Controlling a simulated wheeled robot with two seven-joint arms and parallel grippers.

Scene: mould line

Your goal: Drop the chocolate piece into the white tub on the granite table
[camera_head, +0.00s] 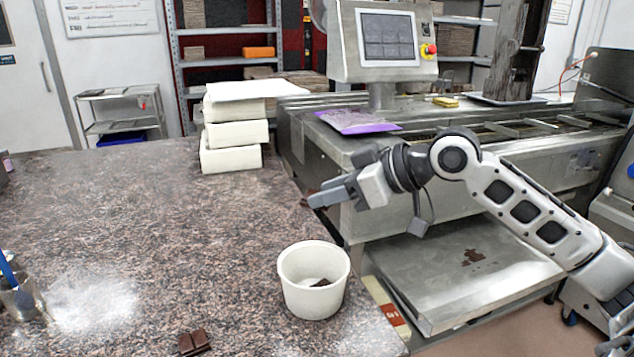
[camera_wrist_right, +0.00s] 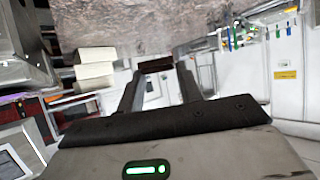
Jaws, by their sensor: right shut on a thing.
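The white tub (camera_head: 312,303) stands upright on the granite table (camera_head: 120,210), near its right edge. A small dark chocolate piece (camera_head: 320,283) lies inside it. Another chocolate piece (camera_head: 194,342) lies on the table at the front, left of the tub. My right gripper (camera_head: 318,196) is above the table's right edge, higher than the tub and behind it. In the right wrist view its fingers (camera_wrist_right: 158,80) are shut on a dark brown chocolate piece (camera_wrist_right: 155,64) at their tips. In the head view this held piece is mostly hidden by the fingers. My left gripper is out of view.
Stacked white blocks (camera_head: 235,135) stand at the table's back. A steel machine (camera_head: 430,125) with a screen and a purple packet (camera_head: 357,121) stands behind right. A cup with a blue-handled tool (camera_head: 20,300) is at the left edge, beside white powder (camera_head: 95,303). The table's middle is clear.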

